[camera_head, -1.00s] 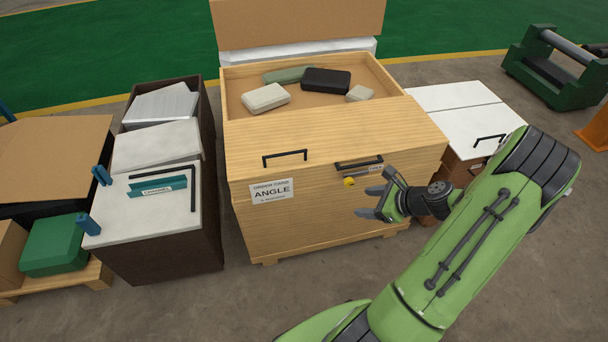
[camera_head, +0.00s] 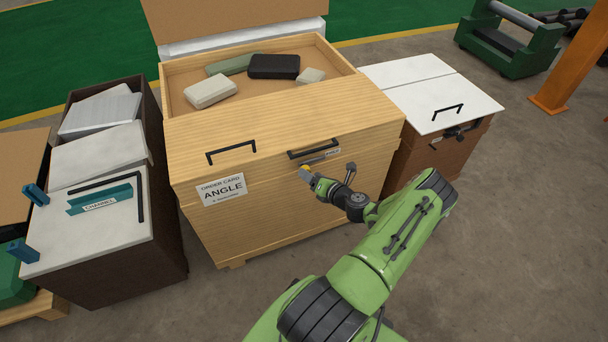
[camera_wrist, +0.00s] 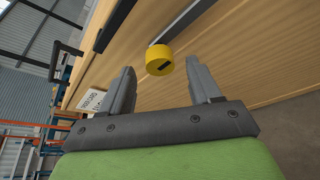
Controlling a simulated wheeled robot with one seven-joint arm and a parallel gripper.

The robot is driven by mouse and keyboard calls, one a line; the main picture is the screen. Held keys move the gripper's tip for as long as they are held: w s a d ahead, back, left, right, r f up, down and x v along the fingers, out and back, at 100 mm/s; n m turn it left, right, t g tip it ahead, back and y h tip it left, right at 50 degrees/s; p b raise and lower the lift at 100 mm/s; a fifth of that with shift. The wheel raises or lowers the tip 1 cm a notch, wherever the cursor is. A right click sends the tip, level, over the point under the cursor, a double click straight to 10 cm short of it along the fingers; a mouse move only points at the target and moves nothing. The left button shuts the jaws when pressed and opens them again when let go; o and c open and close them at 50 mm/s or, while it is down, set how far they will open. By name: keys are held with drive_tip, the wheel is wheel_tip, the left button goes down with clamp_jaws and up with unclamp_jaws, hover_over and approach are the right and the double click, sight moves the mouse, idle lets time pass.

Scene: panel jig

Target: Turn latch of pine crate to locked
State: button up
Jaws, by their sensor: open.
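The pine crate (camera_head: 290,205) stands in the middle of the head view, its front face towards me. In the wrist view its latch shows as a yellow round knob (camera_wrist: 159,60) with a dark mark, joined to a grey bar (camera_wrist: 178,22). The knob lies just beyond and between my fingertips, and I cannot tell whether they touch it. My gripper (camera_wrist: 160,78) is open, one finger on each side of the knob. In the head view my gripper (camera_head: 306,172) is at the crate's front and mostly hides the latch.
Black handles (camera_head: 231,151) sit on the crate's front edge, above an ANGLE order card (camera_head: 222,189). A dark box with a white lid (camera_head: 90,230) stands close on the left. A brown crate with white lids (camera_head: 435,90) stands on the right. Floor in front is clear.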

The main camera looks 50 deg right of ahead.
drive_tip(key=b+x, duration=0.1)
drive_tip(key=x, duration=0.3)
drive_tip(key=shift+w+d+f, duration=0.1)
drive_tip(key=shift+w, duration=0.1)
clamp_jaws()
